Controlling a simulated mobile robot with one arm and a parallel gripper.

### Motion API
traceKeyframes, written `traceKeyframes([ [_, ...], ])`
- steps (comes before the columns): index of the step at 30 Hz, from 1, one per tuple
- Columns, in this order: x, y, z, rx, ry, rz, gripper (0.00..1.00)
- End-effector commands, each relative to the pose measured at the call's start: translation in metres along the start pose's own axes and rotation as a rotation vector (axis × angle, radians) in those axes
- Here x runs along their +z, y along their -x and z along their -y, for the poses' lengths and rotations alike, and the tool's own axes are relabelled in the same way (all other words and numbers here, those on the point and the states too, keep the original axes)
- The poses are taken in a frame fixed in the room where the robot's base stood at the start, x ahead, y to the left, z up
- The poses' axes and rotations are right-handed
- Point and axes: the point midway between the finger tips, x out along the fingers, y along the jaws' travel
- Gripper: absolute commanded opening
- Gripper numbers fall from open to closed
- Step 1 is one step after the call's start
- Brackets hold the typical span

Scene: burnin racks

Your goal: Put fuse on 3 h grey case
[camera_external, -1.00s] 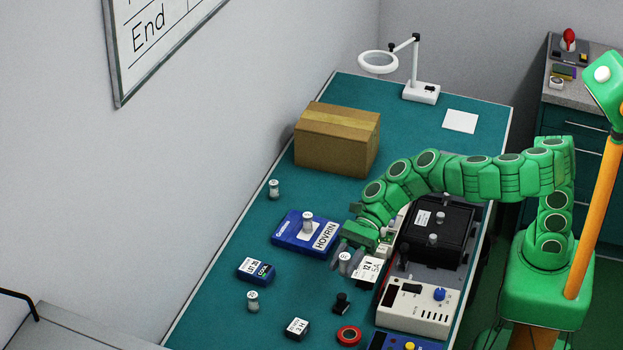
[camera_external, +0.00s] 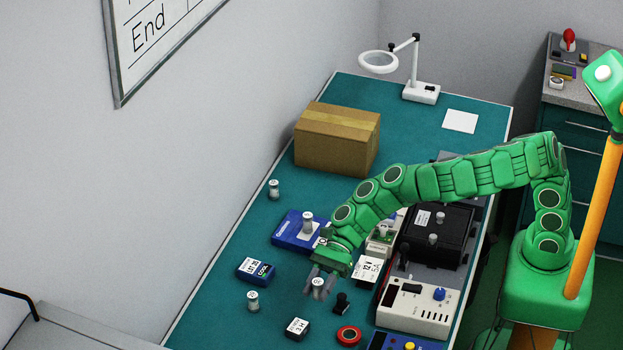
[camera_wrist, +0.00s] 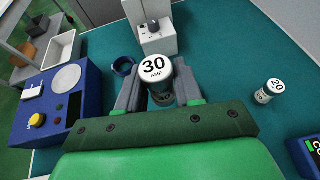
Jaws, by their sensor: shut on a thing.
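My gripper (camera_external: 320,288) is shut on a fuse (camera_external: 318,282) and holds it upright above the bench. In the wrist view, the fuse (camera_wrist: 155,72) shows a white top marked "30 AMP" between the fingers of my gripper (camera_wrist: 158,90). The 3 h grey case (camera_external: 297,328) is a small dark block with a white label on top. It lies on the bench at the front, below and slightly left of my gripper in the external view. I cannot make it out surely in the wrist view.
A loose fuse (camera_external: 252,301) stands left of the case; its top reads "20" in the wrist view (camera_wrist: 276,86). A small blue case (camera_external: 255,271) and a larger blue case (camera_external: 290,238) lie behind.

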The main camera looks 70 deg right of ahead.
Motion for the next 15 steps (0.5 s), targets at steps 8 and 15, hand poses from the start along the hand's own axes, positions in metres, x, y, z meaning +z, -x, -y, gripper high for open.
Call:
traceKeyframes([
  [8, -0.012, -0.021, 0.013, 0.002, -0.001, 0.003, 0.05],
  [15, -0.025, -0.037, 0.024, -0.001, -0.001, 0.001, 0.05],
])
